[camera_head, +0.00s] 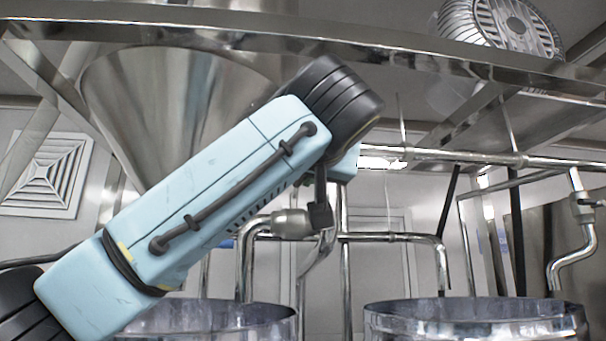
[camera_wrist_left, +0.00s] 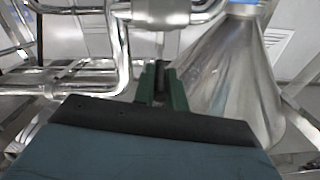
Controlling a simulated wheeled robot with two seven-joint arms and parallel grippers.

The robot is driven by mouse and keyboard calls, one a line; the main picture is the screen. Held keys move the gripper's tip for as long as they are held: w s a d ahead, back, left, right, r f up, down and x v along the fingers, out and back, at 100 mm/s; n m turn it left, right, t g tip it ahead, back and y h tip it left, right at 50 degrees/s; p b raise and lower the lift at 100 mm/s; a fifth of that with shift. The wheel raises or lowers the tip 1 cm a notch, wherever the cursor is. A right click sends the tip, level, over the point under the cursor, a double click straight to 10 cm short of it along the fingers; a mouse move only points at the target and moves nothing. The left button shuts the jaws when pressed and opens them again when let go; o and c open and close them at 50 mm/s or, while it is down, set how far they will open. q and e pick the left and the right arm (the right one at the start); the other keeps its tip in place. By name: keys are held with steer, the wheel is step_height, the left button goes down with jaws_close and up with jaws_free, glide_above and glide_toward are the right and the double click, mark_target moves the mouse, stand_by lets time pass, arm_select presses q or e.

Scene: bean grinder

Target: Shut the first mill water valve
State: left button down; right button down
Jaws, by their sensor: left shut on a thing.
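The water valve is a metal body (camera_head: 291,223) on a bent pipe above the left drum. The wrist view shows the valve body (camera_wrist_left: 161,12) at the top centre. My left arm crosses the head view from lower left, and its gripper (camera_head: 321,208) is just right of the valve body. In the left wrist view the gripper (camera_wrist_left: 161,84) has its green fingers closed on a thin dark piece below the valve body, which looks like the valve handle. Its exact angle is mostly hidden by the fingers. My right gripper is not in view.
An open metal drum (camera_head: 215,316) stands below the valve, with another drum (camera_head: 475,318) to the right. A large steel funnel (camera_head: 170,105) hangs behind my arm. Pipes (camera_head: 390,237) and an overhead steel beam (camera_head: 420,50) crowd the space.

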arm_select(q)
steer(key=c, duration=1.4)
jaws_free()
steer(key=shift+d, duration=0.1)
steer(key=shift+c, duration=0.2)
steer(key=s+d+b, duration=0.1)
steer(key=s+b, duration=0.3)
steer(key=s, duration=0.9)
steer(key=shift+s+d+b, duration=0.15)
steer(key=shift+d+b, duration=0.15)
steer(key=shift+d, duration=0.1)
